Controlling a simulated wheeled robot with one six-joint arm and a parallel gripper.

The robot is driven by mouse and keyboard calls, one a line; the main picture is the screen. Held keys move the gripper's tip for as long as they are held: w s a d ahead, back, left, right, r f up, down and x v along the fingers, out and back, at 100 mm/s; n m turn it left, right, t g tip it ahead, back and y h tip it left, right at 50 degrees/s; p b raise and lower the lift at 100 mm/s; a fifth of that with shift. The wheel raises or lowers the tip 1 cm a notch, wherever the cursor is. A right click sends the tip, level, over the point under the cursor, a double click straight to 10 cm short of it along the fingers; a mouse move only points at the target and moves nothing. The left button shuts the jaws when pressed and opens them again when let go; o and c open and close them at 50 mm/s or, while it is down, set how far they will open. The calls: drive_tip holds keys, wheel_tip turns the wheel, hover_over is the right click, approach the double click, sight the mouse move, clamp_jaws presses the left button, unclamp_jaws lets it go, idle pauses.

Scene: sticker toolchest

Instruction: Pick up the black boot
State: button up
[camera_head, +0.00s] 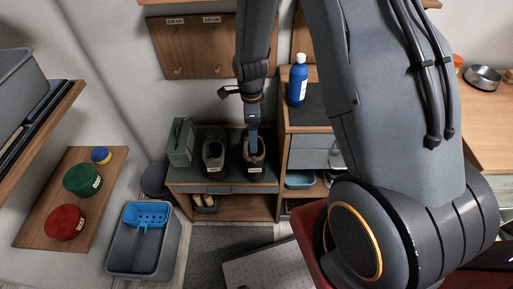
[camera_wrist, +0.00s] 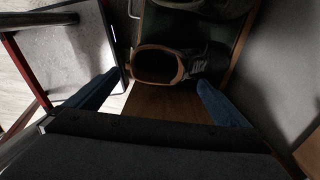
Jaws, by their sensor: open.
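The black boot (camera_head: 258,163) stands on the low bench (camera_head: 183,178), the right one of two boots. It has a brown-lined opening. In the wrist view the boot (camera_wrist: 200,62) lies ahead of the fingers, its brown-rimmed opening facing the camera. My gripper (camera_head: 253,143) reaches down over the boot and covers part of it in the head view. In the wrist view my gripper (camera_wrist: 158,95) has its two blue fingers wide apart, with nothing between them. I cannot tell how far the fingertips are from the boot.
A second, greyish boot (camera_head: 213,150) stands just left, with a green box (camera_head: 181,143) beyond it. A shelf unit with a blue bottle (camera_head: 298,80) stands close on the right. The wooden hook board (camera_head: 190,48) is on the wall behind. A bin (camera_head: 140,255) stands at lower left.

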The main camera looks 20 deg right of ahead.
wheel_tip(320, 180, down, 6)
drive_tip(key=p, duration=0.1)
idle(0.4)
drive_tip(key=shift+s+d, duration=0.1)
drive_tip(key=shift+c, duration=0.4)
drive_tip(key=c, duration=1.5)
drive_tip(key=shift+c, duration=0.9)
drive_tip(key=shift+r, duration=0.1)
